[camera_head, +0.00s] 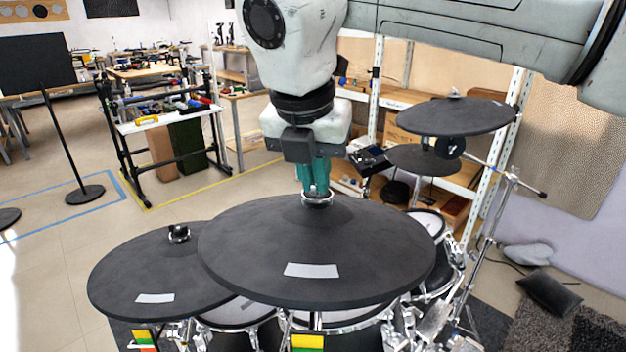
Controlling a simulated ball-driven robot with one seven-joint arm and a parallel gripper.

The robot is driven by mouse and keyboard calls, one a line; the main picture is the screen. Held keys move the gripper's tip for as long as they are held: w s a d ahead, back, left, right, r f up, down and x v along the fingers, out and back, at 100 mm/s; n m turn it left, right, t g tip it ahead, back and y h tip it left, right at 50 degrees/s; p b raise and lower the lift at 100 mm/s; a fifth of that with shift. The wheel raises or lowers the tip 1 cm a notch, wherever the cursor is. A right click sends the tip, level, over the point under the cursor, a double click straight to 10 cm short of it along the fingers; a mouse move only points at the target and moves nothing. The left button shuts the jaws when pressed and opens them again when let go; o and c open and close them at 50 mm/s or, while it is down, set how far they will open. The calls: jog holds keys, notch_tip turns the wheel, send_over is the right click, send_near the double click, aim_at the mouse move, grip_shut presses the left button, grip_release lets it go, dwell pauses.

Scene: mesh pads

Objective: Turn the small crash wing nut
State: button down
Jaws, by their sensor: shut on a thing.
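My gripper (316,186) points straight down over the middle of the large black cymbal pad (350,240). Its teal fingers are shut on the wing nut (317,199) at that pad's centre, and they hide most of it. A silvery rim shows around the fingertips. A smaller black cymbal pad (140,270) lies to the left, partly under the large pad's edge. Its own wing nut (179,234) stands free on top. No readable label shows which pad is the small crash.
Two more cymbal pads, an upper one (455,117) and a lower one (425,160), stand at the right on a chrome stand (492,215). Drum pads and chrome frame parts fill the space below. Shelves (400,95) stand behind. Open floor lies at the left.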

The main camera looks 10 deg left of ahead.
jog(key=shift+s+a+m+h, duration=0.15)
jog(key=shift+m+h, duration=0.1)
jog(key=shift+m, duration=0.5)
jog(key=shift+w+a+m+h, duration=0.15)
jog(key=shift+m+h, duration=0.1)
jog(key=shift+m, duration=0.5)
jog(key=shift+s, duration=0.1)
jog(key=c, duration=1.4)
grip_release()
jog(key=shift+a, duration=0.15)
jog(key=shift+o, duration=0.9)
jog(key=v, duration=1.1)
jog(key=shift+b, duration=0.35)
